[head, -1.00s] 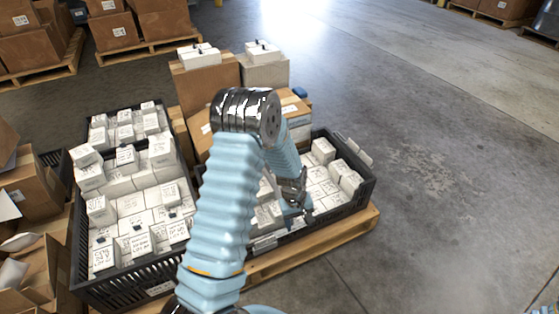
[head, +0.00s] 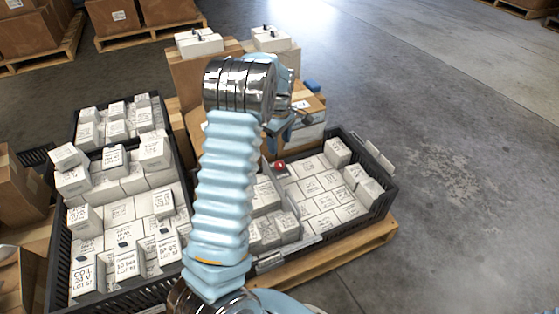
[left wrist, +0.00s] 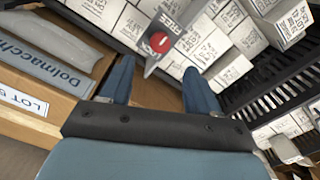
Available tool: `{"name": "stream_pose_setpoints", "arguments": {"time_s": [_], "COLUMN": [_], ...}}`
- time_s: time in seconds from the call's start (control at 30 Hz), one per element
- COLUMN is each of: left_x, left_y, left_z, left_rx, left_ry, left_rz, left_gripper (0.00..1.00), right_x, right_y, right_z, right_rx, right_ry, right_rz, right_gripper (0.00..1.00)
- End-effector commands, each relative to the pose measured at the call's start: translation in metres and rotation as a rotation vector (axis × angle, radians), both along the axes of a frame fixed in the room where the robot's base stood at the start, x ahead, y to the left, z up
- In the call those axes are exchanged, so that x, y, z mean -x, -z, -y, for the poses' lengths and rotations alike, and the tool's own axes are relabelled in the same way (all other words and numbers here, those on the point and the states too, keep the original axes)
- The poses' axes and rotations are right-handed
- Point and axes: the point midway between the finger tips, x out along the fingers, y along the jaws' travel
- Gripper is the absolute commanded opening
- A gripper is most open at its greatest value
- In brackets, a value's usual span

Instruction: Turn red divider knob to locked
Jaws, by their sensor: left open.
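The red divider knob (head: 280,165) shows beside my left arm in the head view, at the far part of the right black crate. In the left wrist view the knob (left wrist: 160,42) is a red disc with a small pale mark, on a grey divider plate, with the words FREE and LOCK on either side. Which word the mark points to is hard to tell. My left gripper (left wrist: 158,68) is open and empty, its two blue fingers apart, with the knob beyond the gap between them. In the head view my wrist partly hides this gripper. My right gripper is not in view.
The right crate (head: 386,196) and the left crate (head: 62,255) hold several white labelled boxes on a wooden pallet (head: 335,262). Cardboard boxes (head: 308,117) stand behind the right crate, near my gripper. The floor at right is clear.

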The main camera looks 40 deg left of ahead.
Motion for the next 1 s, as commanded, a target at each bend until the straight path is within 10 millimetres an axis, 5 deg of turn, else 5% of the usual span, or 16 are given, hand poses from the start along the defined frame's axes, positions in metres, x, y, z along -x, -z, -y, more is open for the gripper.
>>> {"name": "stream_pose_setpoints", "arguments": {"time_s": [0.1, 0.33, 0.8, 1.0], "left_x": [0.001, 0.0, 0.0, 0.0], "left_y": [0.033, 0.075, 0.091, 0.09], "left_z": [0.0, 0.0, 0.0, 0.0], "left_rx": [0.0, 0.0, 0.0, 0.0], "left_ry": [0.0, 0.0, 0.002, 0.002], "left_rz": [-0.004, -0.001, 0.001, 0.001], "left_gripper": [0.61, 0.61, 0.61, 0.32], "right_x": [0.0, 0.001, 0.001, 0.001], "right_y": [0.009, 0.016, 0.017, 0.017], "right_z": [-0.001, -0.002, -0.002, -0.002], "right_rx": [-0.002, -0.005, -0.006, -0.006], "right_ry": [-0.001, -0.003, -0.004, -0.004], "right_rz": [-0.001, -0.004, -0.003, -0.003], "right_gripper": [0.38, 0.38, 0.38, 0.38]}}
